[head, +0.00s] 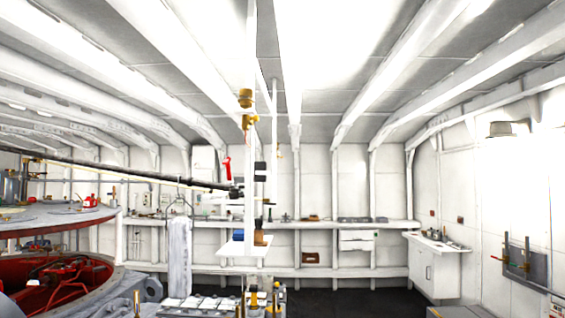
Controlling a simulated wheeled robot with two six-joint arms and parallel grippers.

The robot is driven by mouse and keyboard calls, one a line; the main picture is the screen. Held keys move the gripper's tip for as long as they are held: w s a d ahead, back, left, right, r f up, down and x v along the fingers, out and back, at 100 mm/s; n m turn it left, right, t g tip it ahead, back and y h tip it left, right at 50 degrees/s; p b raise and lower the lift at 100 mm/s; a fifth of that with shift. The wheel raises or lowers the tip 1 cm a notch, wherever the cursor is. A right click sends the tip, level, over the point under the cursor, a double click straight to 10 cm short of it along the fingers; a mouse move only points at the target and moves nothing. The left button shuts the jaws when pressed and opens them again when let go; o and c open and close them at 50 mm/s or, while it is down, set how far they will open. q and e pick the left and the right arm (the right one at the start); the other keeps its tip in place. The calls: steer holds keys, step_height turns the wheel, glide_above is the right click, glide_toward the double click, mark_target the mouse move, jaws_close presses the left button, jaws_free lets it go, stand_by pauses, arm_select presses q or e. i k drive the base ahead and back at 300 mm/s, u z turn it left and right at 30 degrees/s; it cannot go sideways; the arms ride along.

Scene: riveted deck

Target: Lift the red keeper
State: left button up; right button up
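A small red upright piece (227,167) shows at the left side of the white post in the middle of the head view. It is the clearest match for the red keeper, but it is too small to tell for sure. It sits just above the end of a long dark bar (120,170) that slants in from the left. Neither of my grippers can be made out in this view, and nothing is seen touching the red piece.
A large round red-lined housing (62,275) fills the lower left. A white post (250,200) with a small shelf (243,248) stands mid-view. A long bench (340,222) lines the back wall. A white cabinet (434,270) and grey wall panel (527,265) are at right. Dark floor (350,303) shows clear.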

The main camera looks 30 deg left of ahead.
mark_target(226, 161)
steer(key=z, duration=0.4)
steer(key=i, duration=2.75)
steer(key=u, duration=0.45)
steer(key=i, duration=2.05)
steer(key=u, duration=1.45)
steer(key=i, duration=1.25)
steer(key=u, duration=1.1)
